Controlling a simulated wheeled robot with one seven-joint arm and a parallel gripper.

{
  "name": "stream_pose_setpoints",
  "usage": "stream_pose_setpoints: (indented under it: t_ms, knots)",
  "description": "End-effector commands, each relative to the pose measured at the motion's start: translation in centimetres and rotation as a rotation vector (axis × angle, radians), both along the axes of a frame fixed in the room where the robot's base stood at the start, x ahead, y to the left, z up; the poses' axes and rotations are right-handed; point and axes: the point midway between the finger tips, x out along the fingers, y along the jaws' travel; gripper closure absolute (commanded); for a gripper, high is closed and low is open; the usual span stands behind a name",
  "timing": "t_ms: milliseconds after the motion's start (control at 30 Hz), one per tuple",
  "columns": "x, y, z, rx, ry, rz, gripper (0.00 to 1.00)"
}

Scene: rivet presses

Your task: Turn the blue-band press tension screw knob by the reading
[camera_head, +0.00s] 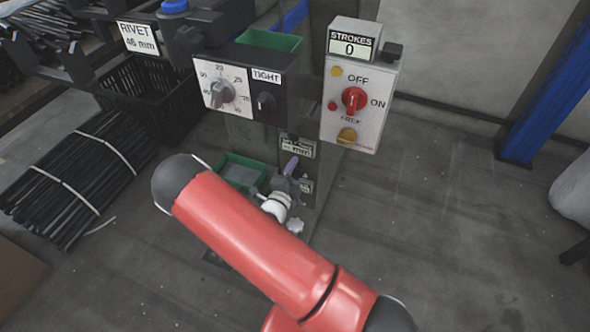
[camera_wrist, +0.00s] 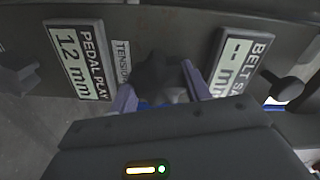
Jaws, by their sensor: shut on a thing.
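In the wrist view the dark tension screw knob (camera_wrist: 164,70) sits beside a small TENSION label (camera_wrist: 122,62). My gripper (camera_wrist: 160,88) has one pale violet finger on each side of the knob and is shut on it. A strip of blue shows low behind the fingers. Left of the knob is a PEDAL PLAY display (camera_wrist: 78,58) reading 12 mm. Right of it is a BELT SAG display (camera_wrist: 236,62), its last letter cut off, showing dashes and mm. In the head view my gripper (camera_head: 288,180) is low at the press column and the knob is hidden.
A green bin (camera_head: 240,172) is close left of my wrist. Another dark knob (camera_wrist: 285,84) is at right in the wrist view.

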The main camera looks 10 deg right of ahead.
Motion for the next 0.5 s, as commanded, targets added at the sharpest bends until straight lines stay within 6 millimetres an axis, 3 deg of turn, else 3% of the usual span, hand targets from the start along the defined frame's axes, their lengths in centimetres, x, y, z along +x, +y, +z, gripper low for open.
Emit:
stream_pose_setpoints:
  t_ms: [500]
  knots:
    - [-0.08, -0.02, -0.18, 0.397, -0.286, -0.001, 0.75]
